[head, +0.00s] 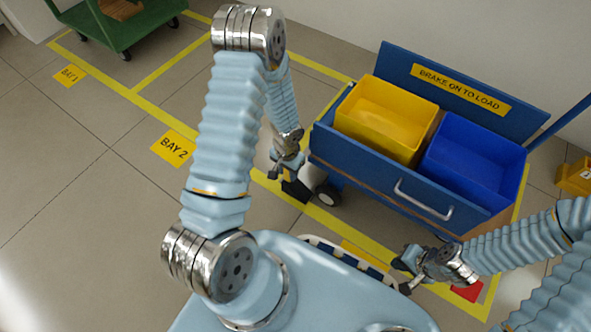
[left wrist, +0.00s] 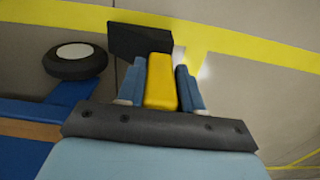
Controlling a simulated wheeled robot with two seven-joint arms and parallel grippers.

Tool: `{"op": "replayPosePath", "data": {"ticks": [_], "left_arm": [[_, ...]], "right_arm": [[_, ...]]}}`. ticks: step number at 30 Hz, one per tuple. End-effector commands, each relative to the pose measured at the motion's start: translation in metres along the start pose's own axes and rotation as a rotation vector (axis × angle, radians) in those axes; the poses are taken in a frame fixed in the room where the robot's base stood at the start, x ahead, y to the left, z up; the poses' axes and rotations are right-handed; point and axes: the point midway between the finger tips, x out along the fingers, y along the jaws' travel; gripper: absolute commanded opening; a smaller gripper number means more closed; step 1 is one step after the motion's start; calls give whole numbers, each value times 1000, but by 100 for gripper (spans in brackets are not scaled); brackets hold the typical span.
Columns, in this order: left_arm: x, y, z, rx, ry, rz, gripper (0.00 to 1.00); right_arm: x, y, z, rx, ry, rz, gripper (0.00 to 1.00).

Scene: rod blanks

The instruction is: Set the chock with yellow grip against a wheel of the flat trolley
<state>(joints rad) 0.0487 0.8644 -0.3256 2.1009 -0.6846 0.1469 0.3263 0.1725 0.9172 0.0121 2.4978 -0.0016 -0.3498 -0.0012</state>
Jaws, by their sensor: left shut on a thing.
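The chock is a black block (left wrist: 140,40) with a yellow grip (left wrist: 160,84). My left gripper (left wrist: 161,88) is shut on the yellow grip, with a blue finger on each side. In the head view the black chock (head: 296,190) is low by the floor, under my left gripper (head: 287,165), just left of a wheel (head: 327,195) of the blue trolley (head: 370,170). My right gripper (head: 403,275) looks open and empty, in front of the trolley.
The blue trolley carries a yellow bin (head: 385,117) and a blue bin (head: 473,160). A green trolley (head: 120,25) stands at the upper left. Yellow floor lines mark the bays, with a BAY 2 label (head: 173,149). The floor at left is clear. A red patch (head: 467,292) lies near my right arm.

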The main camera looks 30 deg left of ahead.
Motion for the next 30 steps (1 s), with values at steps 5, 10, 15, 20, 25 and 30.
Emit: {"op": "replayPosePath", "data": {"ticks": [5,10,15,20,25,30], "left_arm": [[14,0,-4,0,3,0,0],[15,-1,-34,-3,5,1,0],[26,-1,-40,0,0,0,0],[26,-1,-41,-1,1,0,0],[29,-1,-40,-1,1,0,0],[28,-1,-40,-1,1,0,56]], "right_arm": [[4,2,0,0,1,0,0],[6,2,0,0,2,0,0],[11,4,0,0,3,0,0],[10,4,0,0,3,0,0],[14,5,-1,0,4,0,0],[13,5,-1,0,4,0,0]]}}
